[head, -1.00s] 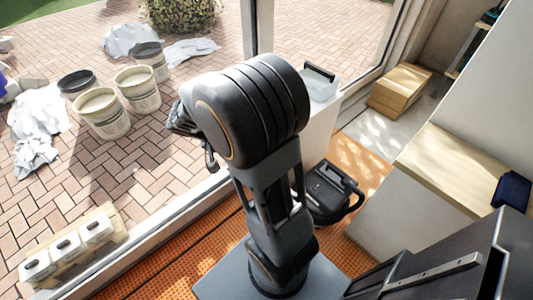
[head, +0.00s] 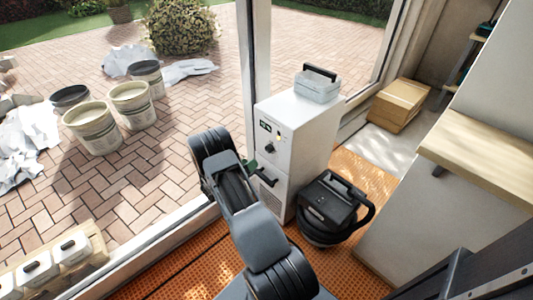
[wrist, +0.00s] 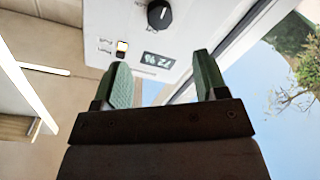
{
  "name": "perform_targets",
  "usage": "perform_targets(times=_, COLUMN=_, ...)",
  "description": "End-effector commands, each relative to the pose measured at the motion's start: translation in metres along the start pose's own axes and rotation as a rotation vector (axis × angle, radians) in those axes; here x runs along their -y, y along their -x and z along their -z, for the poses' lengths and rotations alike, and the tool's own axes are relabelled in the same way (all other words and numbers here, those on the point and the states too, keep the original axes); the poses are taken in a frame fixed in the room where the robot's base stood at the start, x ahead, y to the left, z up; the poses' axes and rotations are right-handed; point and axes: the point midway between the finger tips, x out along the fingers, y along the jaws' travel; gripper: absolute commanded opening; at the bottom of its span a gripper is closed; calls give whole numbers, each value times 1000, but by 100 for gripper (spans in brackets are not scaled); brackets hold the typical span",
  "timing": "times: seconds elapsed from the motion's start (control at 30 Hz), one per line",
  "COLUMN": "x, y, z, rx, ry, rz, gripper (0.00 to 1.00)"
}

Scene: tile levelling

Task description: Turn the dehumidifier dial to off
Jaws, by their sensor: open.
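The dehumidifier (head: 313,132) is a white cabinet by the window frame. Its black dial (head: 270,148) is on the upper front, below a small dark display (head: 265,125). In the wrist view the dial (wrist: 159,14) is at the top edge with a pale pointer mark; I cannot tell its setting. My gripper (head: 258,170) is in front of the cabinet, lower than the dial. In the wrist view its green fingers (wrist: 163,70) are apart with nothing between them, clear of the dial.
The window frame (head: 258,60) stands close on the left. A cardboard box (head: 400,103) is behind, and a wooden-topped counter (head: 485,150) is at right.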

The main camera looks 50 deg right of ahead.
Motion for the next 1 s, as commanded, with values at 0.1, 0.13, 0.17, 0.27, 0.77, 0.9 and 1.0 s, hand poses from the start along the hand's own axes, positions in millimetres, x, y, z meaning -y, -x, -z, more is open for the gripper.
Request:
perform_targets(times=0.1, x=-1, y=-25, z=-1, rx=3, ry=1, rz=-4, gripper=66)
perform_targets(times=0.13, x=-1, y=-32, z=-1, rx=4, ry=0, rz=-5, gripper=66)
perform_targets(times=0.17, x=-1, y=-37, z=-1, rx=3, ry=0, rz=-4, gripper=66)
perform_targets(times=0.27, x=-1, y=-56, z=-1, rx=3, ry=1, rz=-4, gripper=66)
perform_targets(times=0.77, x=0, y=-107, z=0, rx=2, ry=3, rz=0, gripper=66)
perform_targets(times=0.9, x=0, y=-109, z=0, rx=1, ry=3, rz=1, gripper=66)
perform_targets(times=1.0, x=0, y=-109, z=0, rx=2, ry=3, rz=1, gripper=66)
